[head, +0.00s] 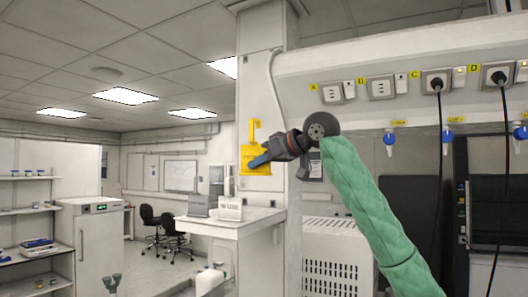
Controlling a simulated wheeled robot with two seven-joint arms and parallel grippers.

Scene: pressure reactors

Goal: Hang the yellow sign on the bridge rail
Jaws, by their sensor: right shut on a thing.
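The yellow sign (256,167) is held up in front of the white column, with a narrow hook-like part at its top. My right gripper (262,160) is shut on the sign, its blue finger lying across the sign's face. My green-sleeved right arm reaches up from the lower right. The overhead bridge (335,67) runs from the column to the right edge, above and to the right of the sign. The sign appears apart from it. I cannot make out a separate rail edge clearly. My left gripper is not in view.
The bridge carries sockets (382,87) with yellow letter labels, and black cables (440,150) hang from two of them. Blue-handled valves (389,139) sit below.

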